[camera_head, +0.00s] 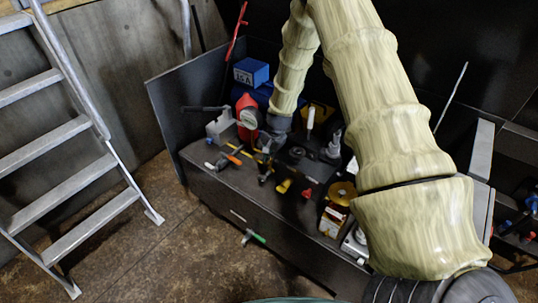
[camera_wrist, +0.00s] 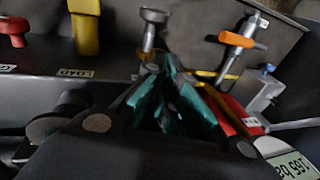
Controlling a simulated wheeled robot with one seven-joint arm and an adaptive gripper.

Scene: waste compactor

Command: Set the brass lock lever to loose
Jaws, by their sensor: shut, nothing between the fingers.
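My gripper (camera_wrist: 172,68) is shut, its teal-padded fingers together and empty. In the head view it (camera_head: 266,143) is low over the crowded control bench, partly hidden by my arm. I cannot clearly pick out a brass lock lever by its label. A grey-knobbed metal lever (camera_wrist: 150,30) stands just beyond the fingertips in the wrist view; contact cannot be told. A yellow upright handle (camera_wrist: 85,28) stands to its left, near a plate reading LOAD. An orange-handled metal lever (camera_wrist: 240,40) lies to its right, and shows at the bench's left in the head view (camera_head: 233,158).
A red knob (camera_wrist: 14,30) stands left of the yellow handle.

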